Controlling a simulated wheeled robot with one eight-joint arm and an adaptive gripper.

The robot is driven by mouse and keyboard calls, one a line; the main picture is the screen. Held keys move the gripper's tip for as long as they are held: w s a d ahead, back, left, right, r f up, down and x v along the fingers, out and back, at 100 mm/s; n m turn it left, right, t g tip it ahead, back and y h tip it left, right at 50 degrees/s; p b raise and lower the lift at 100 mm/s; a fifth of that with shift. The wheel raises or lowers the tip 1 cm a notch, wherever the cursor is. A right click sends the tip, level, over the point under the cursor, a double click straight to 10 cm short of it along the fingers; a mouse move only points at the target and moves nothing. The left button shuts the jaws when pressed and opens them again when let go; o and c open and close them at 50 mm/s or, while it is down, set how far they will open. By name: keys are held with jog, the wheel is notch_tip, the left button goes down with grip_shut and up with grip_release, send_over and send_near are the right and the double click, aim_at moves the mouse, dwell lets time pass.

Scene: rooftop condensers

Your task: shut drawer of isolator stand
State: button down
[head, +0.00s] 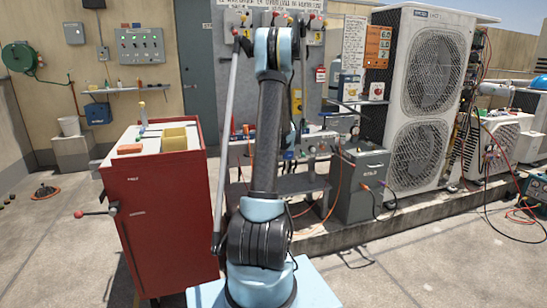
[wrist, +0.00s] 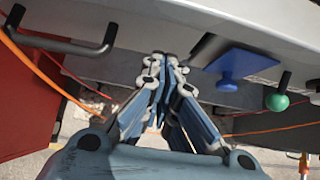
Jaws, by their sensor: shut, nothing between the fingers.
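The isolator stand (head: 318,143) is a grey bench with knobs and gauges, standing behind my arm in the head view. In the wrist view its pale grey front (wrist: 225,20) runs across the top. A black bar handle (wrist: 62,44) is at the upper left. A blue knob on a blue plate (wrist: 232,80) and a green knob (wrist: 277,102) are at the right. My gripper (wrist: 165,65) is shut and empty, its tips close to the front, between handle and blue knob. I cannot tell if they touch, or how far the drawer stands out. My arm hides part of the stand.
A red cabinet (head: 160,215) with a tray top stands close on the left, its side lever (head: 95,212) sticking out. A grey box (head: 360,185) and tall condenser (head: 425,100) stand right. Orange hoses (wrist: 50,78) hang near the gripper. Open floor lies front right.

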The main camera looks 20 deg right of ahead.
jog(key=s+f+v, duration=0.1)
jog(key=v, duration=1)
jog(key=shift+s+d, duration=0.15)
jog(key=shift+s, duration=0.1)
jog(key=shift+r, duration=0.15)
jog(key=s+a+r+n+g+y, duration=0.1)
jog(key=s+a+r+n+g, duration=0.1)
jog(key=s+a+n, duration=0.85)
jog(key=s+a+r+n+g, duration=0.1)
jog(key=s+a+r+n, duration=0.2)
jog(key=s+a+n, duration=0.8)
jog(key=s+a+f+n+g, duration=0.1)
jog(key=s+a+f+n, duration=0.2)
jog(key=s, duration=0.4)
jog(key=s+a+f+n+g, duration=0.1)
jog(key=s+a+f+n, duration=0.1)
jog(key=s+a+n, duration=0.2)
jog(key=s+a+f+n+g, duration=0.1)
jog(key=s+a+f+n, duration=0.2)
jog(key=s+n, duration=0.5)
jog(key=s+a, duration=0.1)
jog(key=s, duration=0.2)
jog(key=shift+s+a+f+g+h, duration=0.2)
jog(key=shift+a+f+g+h, duration=0.1)
jog(key=shift+f+g, duration=0.1)
